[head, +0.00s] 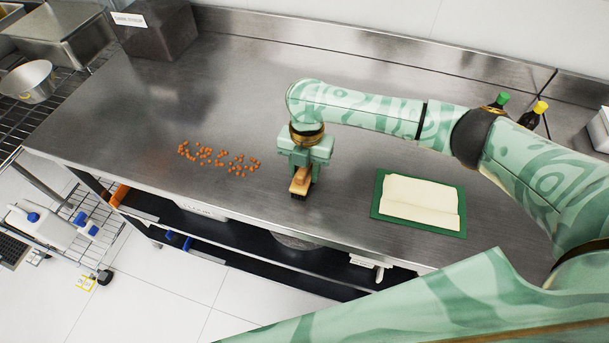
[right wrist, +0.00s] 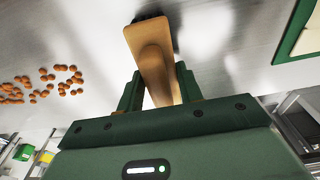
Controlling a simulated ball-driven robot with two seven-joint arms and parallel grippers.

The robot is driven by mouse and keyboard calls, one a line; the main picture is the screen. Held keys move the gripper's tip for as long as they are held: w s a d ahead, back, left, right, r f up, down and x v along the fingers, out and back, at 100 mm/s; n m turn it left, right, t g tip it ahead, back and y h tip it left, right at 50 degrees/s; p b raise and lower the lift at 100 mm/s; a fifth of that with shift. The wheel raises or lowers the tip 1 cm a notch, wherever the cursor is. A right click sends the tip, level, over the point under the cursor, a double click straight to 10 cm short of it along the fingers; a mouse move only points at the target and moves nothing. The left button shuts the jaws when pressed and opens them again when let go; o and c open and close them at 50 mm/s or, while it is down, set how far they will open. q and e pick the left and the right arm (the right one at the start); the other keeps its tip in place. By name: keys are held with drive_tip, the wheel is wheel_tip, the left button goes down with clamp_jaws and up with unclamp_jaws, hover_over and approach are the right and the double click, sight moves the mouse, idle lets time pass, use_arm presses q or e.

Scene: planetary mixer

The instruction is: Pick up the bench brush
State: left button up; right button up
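The bench brush (head: 299,182) has a tan wooden back and dark bristles, and is on or just over the steel bench (head: 270,80). In the right wrist view the brush (right wrist: 149,45) points away from me, its narrow handle between the fingers. My right gripper (head: 304,165) points down over the brush. In the right wrist view the fingers of the right gripper (right wrist: 160,92) stand on both sides of the handle. A light gap shows on the left side, so they look open around it. My left gripper is out of view.
Several small orange-brown pieces (head: 215,158) lie scattered left of the brush. A green board (head: 376,205) with a pale folded sheet (head: 420,198) lies to the right. Bottles (head: 533,115) stand at the back right. The bench's front edge is close to the brush.

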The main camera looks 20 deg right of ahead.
drive_tip(key=shift+r, duration=0.1)
drive_tip(key=shift+c, duration=0.2)
drive_tip(key=shift+r, duration=0.25)
wheel_tip(320, 180, up, 3)
drive_tip(key=shift+f+p, duration=0.15)
drive_tip(key=shift+p, duration=0.6)
drive_tip(key=s+r+p, duration=0.5)
drive_tip(key=s+r, duration=0.4)
drive_tip(key=s, duration=0.5)
drive_tip(key=shift+a+r, duration=0.3)
drive_tip(key=shift+o, duration=1.3)
drive_tip(key=shift+s, duration=0.1)
drive_tip(key=shift+c, duration=0.4)
